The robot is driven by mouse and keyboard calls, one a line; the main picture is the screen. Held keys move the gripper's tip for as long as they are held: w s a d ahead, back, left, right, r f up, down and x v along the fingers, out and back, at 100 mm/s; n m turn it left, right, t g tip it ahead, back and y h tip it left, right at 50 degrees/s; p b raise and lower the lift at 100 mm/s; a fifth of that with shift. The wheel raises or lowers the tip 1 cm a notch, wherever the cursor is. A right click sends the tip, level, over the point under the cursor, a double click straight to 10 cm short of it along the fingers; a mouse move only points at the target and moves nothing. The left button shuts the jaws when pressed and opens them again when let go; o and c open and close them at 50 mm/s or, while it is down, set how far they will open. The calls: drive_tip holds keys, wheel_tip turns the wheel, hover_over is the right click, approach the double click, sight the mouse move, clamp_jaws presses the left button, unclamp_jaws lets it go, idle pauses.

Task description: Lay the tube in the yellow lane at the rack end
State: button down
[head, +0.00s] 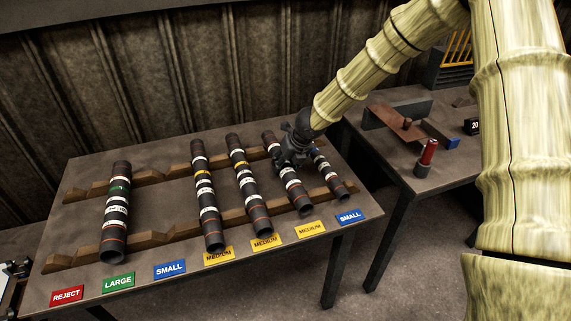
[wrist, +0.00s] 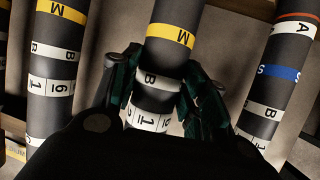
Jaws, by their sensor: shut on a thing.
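The tube (head: 292,181) is dark with white bands. In the wrist view the tube (wrist: 170,42) shows a yellow band marked M. My gripper (head: 293,158) is shut around its upper-middle part; in the wrist view the fingers (wrist: 160,88) press on both sides. The tube lies lengthwise across the wooden rack rails (head: 147,239), its near end in line with the rightmost yellow MEDIUM label (head: 311,229). It appears to be at rail height; I cannot tell whether it bears on the rails. My gripper hides part of its far half.
Close on the left lies another yellow-banded tube (head: 248,187); close on the right, a blue-banded tube (wrist: 281,75). Further left are another tube (head: 208,195) and a thick green-banded tube (head: 116,212). The lanes by REJECT (head: 67,295) and left SMALL (head: 170,269) are empty.

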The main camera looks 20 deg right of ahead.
drive_tip(key=shift+r, duration=0.1)
drive_tip(key=c, duration=0.7)
unclamp_jaws()
drive_tip(key=shift+s, duration=0.1)
drive_tip(key=v, duration=1.2)
